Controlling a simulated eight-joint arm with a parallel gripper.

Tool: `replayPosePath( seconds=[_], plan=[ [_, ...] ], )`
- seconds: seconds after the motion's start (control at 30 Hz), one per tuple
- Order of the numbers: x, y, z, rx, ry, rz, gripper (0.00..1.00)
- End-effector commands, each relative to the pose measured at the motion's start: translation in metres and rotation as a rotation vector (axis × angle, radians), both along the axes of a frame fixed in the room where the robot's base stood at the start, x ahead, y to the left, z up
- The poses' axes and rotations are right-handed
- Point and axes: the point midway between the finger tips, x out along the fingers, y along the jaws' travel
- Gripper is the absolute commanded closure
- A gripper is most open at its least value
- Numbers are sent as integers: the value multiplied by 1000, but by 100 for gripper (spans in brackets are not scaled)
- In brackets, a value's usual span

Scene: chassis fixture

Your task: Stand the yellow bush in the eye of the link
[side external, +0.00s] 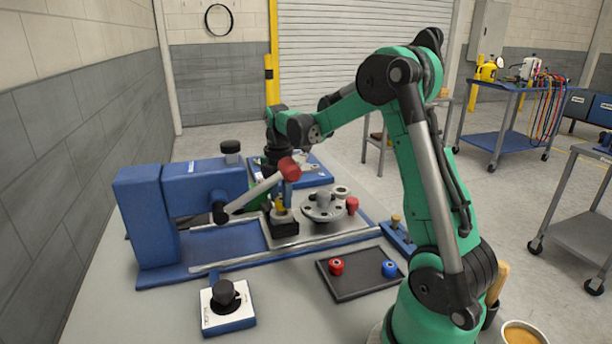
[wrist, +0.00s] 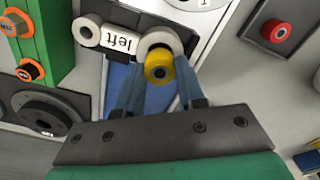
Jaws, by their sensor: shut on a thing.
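In the wrist view, my gripper (wrist: 158,80) has its two blue fingers shut on the yellow bush (wrist: 159,66), whose dark bore faces the camera. The pale grey link (wrist: 117,41), marked "left", has a small eye (wrist: 88,30) at its left end and a larger ring-shaped eye (wrist: 158,38) at its right end. The bush overlaps the near side of the larger eye and looks off its centre. I cannot tell its height above the link or whether they touch. In the side view, my gripper (side external: 287,189) is partly hidden behind a red-knobbed lever.
The red knob (side external: 289,166) and its pale lever stand in front of my gripper in the side view. A green block (wrist: 28,42) with orange-ringed fittings and a black disc (wrist: 42,112) lie left in the wrist view. A dark tray (side external: 358,283) holds red and blue bushes.

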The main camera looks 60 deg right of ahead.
Motion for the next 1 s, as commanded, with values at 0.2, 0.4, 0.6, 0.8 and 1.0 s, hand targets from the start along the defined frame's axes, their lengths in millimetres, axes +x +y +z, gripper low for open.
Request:
replayPosePath(
  seconds=[0.2, 0.4, 0.6, 0.8, 1.0],
  plan=[
    [0, 0, -5, 0, 0, 0, 100],
    [0, 0, -8, 0, 0, 0, 100],
    [0, 0, -8, 0, 0, 0, 100],
    [0, 0, -10, 0, 0, 0, 100],
    [0, 0, -14, 0, 0, 0, 100]
  ],
)
